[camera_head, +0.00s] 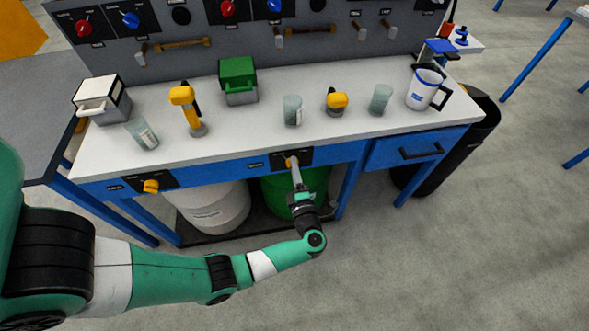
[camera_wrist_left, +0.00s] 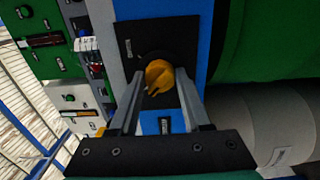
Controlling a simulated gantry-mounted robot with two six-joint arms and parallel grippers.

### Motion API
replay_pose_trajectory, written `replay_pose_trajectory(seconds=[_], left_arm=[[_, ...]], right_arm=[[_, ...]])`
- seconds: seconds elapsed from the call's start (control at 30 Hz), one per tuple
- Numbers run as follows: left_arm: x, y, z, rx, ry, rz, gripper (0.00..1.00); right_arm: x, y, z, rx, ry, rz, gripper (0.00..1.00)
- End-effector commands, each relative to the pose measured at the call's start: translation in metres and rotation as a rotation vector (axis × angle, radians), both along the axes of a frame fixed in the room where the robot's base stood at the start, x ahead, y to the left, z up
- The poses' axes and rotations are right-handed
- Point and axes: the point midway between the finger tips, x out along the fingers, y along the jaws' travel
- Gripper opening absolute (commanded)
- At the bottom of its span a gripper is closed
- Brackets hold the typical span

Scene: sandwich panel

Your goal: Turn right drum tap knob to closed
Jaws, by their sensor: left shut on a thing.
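The right drum tap knob (camera_head: 289,161) is yellow and sits on a black plate on the table's blue front edge, above the green drum (camera_head: 318,185). In the left wrist view the knob (camera_wrist_left: 158,73) shows between the two fingers, with a notch on its face. My left gripper (camera_head: 294,168) reaches up to it from the front and is shut on it; it also shows in the left wrist view (camera_wrist_left: 160,80). In the head view the fingers partly cover the knob, and its exact angle is hard to tell. My right gripper is not in view.
A second yellow knob (camera_head: 151,186) sits on the left of the front edge, above the white drum (camera_head: 218,208). A drawer (camera_head: 415,150) with a black handle is to the right. Cups, a jug (camera_head: 421,90) and small boxes stand on the tabletop (camera_head: 240,128).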

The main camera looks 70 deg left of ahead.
Motion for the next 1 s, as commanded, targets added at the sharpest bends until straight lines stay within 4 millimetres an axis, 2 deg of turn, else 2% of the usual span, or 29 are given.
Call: replay_pose_trajectory(seconds=[0.27,0.3,0.43,0.47,0.77,0.87,1.0], left_arm=[[0.000,0.000,0.000,-0.001,-0.002,0.000,0.00],[0.000,0.000,0.000,-0.001,-0.002,0.001,0.52],[0.000,0.000,0.000,0.000,-0.002,0.001,0.75],[0.000,0.000,0.000,0.000,-0.001,0.000,0.78],[0.000,-0.002,0.000,0.000,0.000,0.000,0.78],[-0.001,-0.011,0.001,-0.001,0.001,-0.004,0.78],[-0.006,-0.039,0.003,-0.001,0.001,-0.006,0.78]], right_arm=[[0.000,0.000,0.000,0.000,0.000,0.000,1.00],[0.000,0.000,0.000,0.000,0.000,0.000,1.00],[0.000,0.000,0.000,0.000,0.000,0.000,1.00],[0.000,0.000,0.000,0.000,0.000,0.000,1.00],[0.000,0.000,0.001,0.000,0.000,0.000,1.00],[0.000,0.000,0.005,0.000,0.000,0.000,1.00],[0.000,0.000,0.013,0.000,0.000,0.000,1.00]])
